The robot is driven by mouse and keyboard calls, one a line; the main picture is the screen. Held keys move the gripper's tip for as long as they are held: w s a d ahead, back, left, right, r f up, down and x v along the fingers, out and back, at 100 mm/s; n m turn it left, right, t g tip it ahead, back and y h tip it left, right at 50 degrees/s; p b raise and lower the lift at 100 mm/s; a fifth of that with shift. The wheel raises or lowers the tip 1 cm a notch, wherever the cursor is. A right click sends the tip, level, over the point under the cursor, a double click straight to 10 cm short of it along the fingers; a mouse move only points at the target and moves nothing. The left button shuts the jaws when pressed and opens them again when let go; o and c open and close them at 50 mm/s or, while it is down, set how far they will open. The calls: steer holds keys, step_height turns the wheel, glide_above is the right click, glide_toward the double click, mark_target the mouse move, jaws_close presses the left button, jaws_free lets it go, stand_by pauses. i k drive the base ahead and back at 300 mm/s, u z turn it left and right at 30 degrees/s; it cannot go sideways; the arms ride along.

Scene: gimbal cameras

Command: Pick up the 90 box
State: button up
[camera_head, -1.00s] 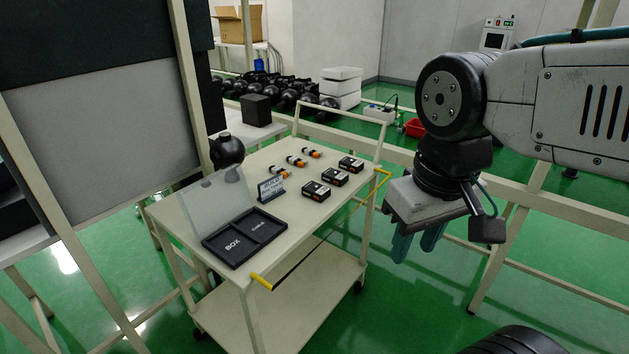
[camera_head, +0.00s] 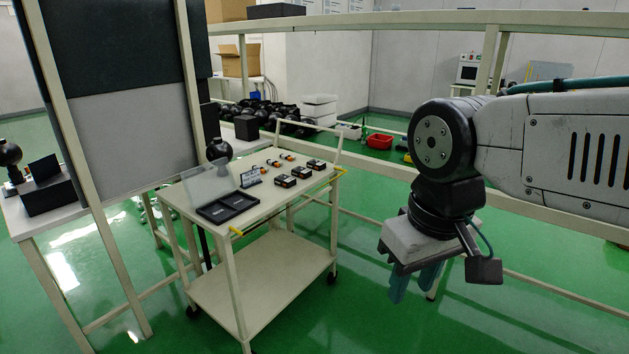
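Three small black boxes stand in a row on the right side of the cream cart top: a near box (camera_head: 285,181), a middle box (camera_head: 300,172) and a far box (camera_head: 316,164). Their labels are too small to read, so I cannot tell which one is the 90 box. My gripper (camera_head: 414,282) hangs to the right of the cart, pointing down over the green floor, well apart from the boxes. Its teal fingers show side by side with nothing visible between them; how far apart they are is unclear.
The cart (camera_head: 262,214) also carries a black two-compartment tray (camera_head: 228,207) with a raised clear lid, a small sign (camera_head: 250,177) and several orange-black cylinders (camera_head: 287,157). A cream frame post (camera_head: 190,80) stands left of the cart.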

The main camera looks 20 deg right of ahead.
mark_target(317, 165)
steer(key=z, duration=0.8)
steer(key=i, duration=2.05)
steer(key=u, duration=0.8)
